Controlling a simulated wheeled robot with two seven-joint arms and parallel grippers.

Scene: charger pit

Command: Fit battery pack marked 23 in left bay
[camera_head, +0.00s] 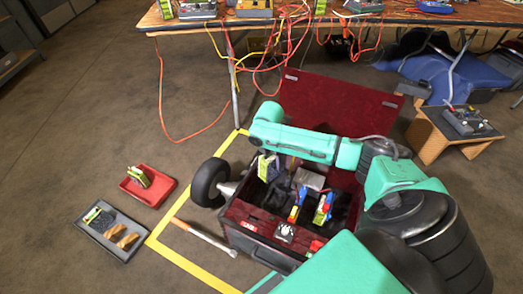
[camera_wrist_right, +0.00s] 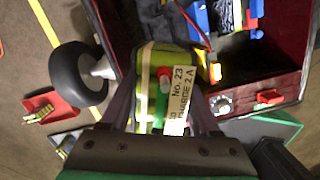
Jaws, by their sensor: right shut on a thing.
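My right gripper (camera_wrist_right: 160,100) is shut on the battery pack marked 23 (camera_wrist_right: 158,62), a green and white pack with a red button and a white label. In the head view the pack (camera_head: 265,168) hangs upright at the left part of the open charger box (camera_head: 262,250), below my right arm. The box has dark outer walls and a red lining. Blue, yellow and red clips (camera_head: 298,204) show inside it. Whether the pack touches a bay floor cannot be told, as my gripper and arm hide part of the box. My left gripper is not in view.
A black wheel (camera_head: 209,182) stands left of the box. A red tray (camera_head: 163,196) with another pack and a grey tray (camera_head: 124,251) lie farther left. An orange-handled bar (camera_head: 205,237) lies on the floor. A cluttered table with hanging cables stands behind the open lid (camera_head: 335,108).

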